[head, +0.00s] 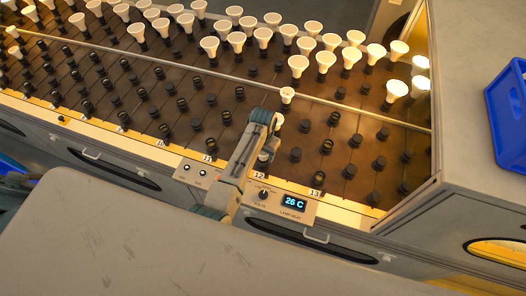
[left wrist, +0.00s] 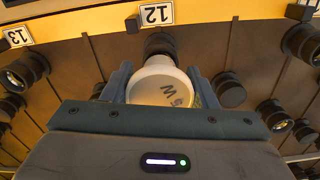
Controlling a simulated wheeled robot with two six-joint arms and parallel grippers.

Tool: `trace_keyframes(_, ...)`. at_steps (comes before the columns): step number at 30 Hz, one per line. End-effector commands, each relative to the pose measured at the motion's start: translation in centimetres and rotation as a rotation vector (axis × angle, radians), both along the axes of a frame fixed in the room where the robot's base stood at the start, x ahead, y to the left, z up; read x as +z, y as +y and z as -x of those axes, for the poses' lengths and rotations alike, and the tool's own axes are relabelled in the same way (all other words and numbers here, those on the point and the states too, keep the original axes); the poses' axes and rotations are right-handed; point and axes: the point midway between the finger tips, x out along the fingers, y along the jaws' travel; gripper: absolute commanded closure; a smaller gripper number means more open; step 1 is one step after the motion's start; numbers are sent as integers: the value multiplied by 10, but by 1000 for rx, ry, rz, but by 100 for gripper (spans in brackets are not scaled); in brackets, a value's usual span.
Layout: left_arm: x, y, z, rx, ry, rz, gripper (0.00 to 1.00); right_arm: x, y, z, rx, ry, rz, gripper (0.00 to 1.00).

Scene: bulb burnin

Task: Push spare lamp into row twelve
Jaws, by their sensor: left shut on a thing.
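The spare lamp (left wrist: 160,88) is a white reflector bulb with dark print on its face, held between the two fingers of my left gripper (left wrist: 158,90) in the left wrist view. A black socket (left wrist: 160,44) lies right beside the lamp, just under the 12 label (left wrist: 156,14). Whether the lamp's base is in a socket is hidden. My right gripper is not in view.
The dark rack (head: 225,118) carries rows of black sockets, with several white lamps (head: 209,46) towards the back. A display panel (head: 294,203) reads 26 C at the front edge. A blue crate (head: 510,115) is on the grey surface at right.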

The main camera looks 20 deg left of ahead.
Motion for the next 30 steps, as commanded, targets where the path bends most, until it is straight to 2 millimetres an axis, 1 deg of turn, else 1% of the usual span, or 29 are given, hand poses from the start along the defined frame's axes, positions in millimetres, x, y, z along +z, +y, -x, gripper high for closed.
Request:
trace_keyframes(6, -7, 0, 0, 0, -1, 0, 70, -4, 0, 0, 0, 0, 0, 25)
trace_keyframes(7, -6, 0, -1, 0, -2, 0, 41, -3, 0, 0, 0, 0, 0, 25)
trace_keyframes(10, -6, 0, 0, 0, -2, 0, 22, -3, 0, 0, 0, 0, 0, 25)
trace_keyframes(18, -6, 0, 0, 0, -1, 0, 22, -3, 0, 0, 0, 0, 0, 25)
trace_keyframes(22, 0, 0, -1, 0, -3, 1, 22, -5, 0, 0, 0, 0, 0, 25)
trace_keyframes(26, 18, 0, -1, 1, -5, 1, 22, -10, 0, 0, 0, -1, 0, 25)
trace_keyframes(30, 45, 0, -1, 0, -6, 1, 22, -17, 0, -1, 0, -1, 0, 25)
